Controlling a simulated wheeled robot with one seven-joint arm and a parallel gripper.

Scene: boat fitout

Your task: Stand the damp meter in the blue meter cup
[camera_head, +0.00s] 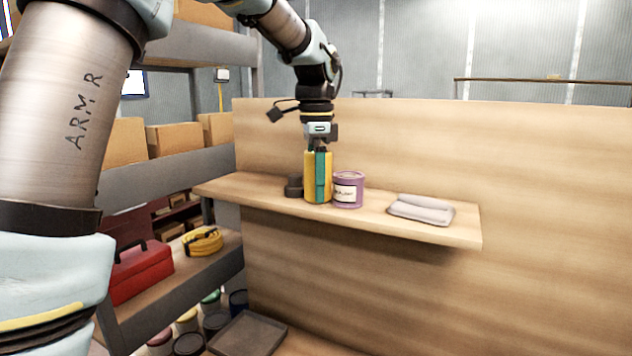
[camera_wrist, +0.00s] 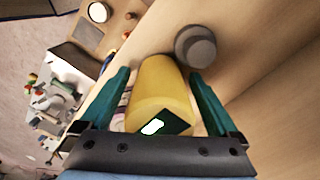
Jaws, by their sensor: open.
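A yellow upright body (camera_head: 311,187), which looks like the damp meter, stands on the wooden shelf. In the wrist view the yellow meter (camera_wrist: 158,88) has a dark patch with a bright spot at its near end. My gripper (camera_head: 320,180) points down over it, with a teal finger in front of the yellow body. In the wrist view my gripper (camera_wrist: 159,78) is open, with one teal finger on each side of the meter. Narrow gaps show beside it; I cannot tell if either finger touches. I cannot make out the blue meter cup in either view.
A purple labelled can (camera_head: 348,190) stands close right of the meter. A dark object (camera_head: 294,187) is close left. A folded grey cloth (camera_head: 421,209) lies farther right on the wooden shelf (camera_head: 463,236). A wooden panel (camera_head: 420,150) rises behind.

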